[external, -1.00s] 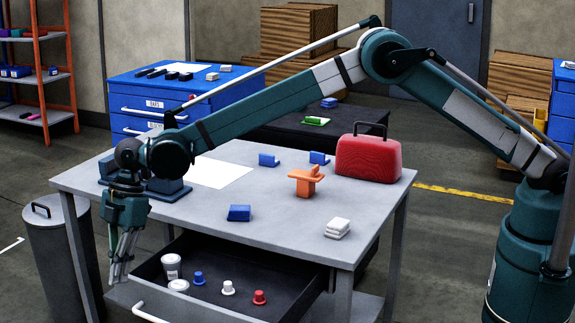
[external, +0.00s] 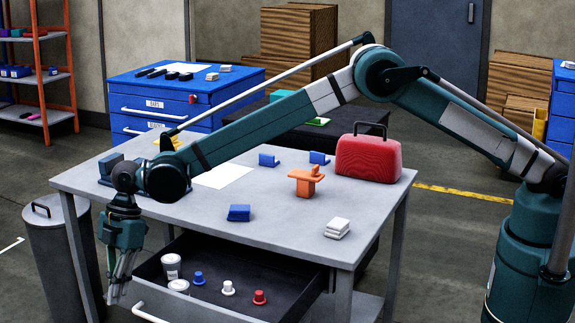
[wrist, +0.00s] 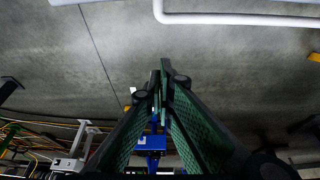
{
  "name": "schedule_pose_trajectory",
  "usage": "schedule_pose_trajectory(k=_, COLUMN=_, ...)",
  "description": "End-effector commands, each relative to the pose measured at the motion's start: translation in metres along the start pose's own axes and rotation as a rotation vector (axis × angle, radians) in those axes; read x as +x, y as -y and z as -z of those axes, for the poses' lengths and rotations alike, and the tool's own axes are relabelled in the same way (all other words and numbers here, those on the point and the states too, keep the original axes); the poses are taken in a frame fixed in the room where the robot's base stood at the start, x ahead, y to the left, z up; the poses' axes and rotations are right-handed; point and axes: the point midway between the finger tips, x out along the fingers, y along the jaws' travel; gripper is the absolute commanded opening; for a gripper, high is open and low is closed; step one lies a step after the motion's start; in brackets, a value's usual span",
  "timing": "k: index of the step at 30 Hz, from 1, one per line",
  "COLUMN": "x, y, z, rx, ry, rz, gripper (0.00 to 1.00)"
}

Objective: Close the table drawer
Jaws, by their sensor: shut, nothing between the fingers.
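The table drawer (external: 215,259) is pulled open below the front of the grey worktable (external: 180,208). Its white bar handle (external: 148,313) is cut off by the bottom edge of the external view. My gripper (external: 115,300) points down, shut and empty, just left of the drawer's front left corner, near the handle. In the wrist view my gripper (wrist: 163,68) has its fingertips together with nothing between them. A white bent bar (wrist: 235,19), which looks like the drawer handle, crosses the top of that view, apart from the fingertips. I cannot tell the exact depth gap.
The drawer holds a white cup (external: 171,266) and small blue, white and red pieces. A red toolbox (external: 368,158), an orange part (external: 306,182) and small blocks stand on the tabletop. A grey bin (external: 55,260) stands left of the table.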

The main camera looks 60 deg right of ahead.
Motion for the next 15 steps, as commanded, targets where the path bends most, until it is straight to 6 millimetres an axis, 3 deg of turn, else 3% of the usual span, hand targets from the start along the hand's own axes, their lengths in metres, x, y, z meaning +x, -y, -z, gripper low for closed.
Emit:
schedule_pose_trajectory(k=11, x=0.049, y=0.000, z=0.000, rx=-0.001, ry=0.000, rz=0.000, gripper=0.00)
schedule_pose_trajectory(k=15, x=0.045, y=0.000, z=-0.017, rx=0.001, ry=0.000, rz=-0.001, gripper=0.00)
